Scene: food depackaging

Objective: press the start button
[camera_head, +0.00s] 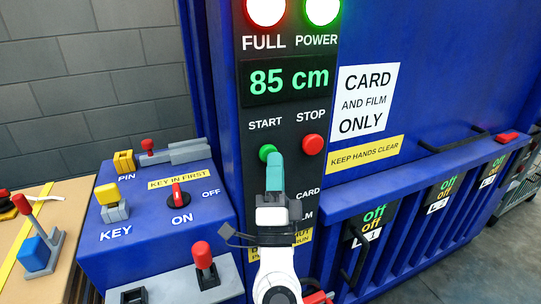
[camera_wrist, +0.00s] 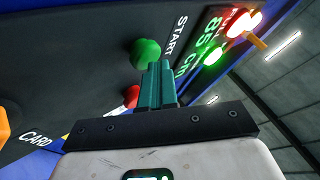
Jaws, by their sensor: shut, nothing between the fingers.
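The green start button (camera_head: 266,152) sits under the START label on the dark control panel of a blue machine. The red stop button (camera_head: 313,144) is to its right. My gripper (camera_head: 274,158) is shut, its teal fingers together and empty. In the head view its tips overlap the lower right edge of the green button. In the wrist view the green button (camera_wrist: 146,53) stands just beyond and left of the fingertips (camera_wrist: 160,66). I cannot tell whether they touch it. The red stop button (camera_wrist: 131,96) is partly hidden behind the fingers there.
A display (camera_head: 289,81) reads 85 cm, below lit red FULL and green POWER lamps. A blue key box (camera_head: 150,240) with a red ON/OFF switch (camera_head: 179,194) stands at left. A red lever (camera_head: 203,258) rises near my arm. Grey floor is clear at right.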

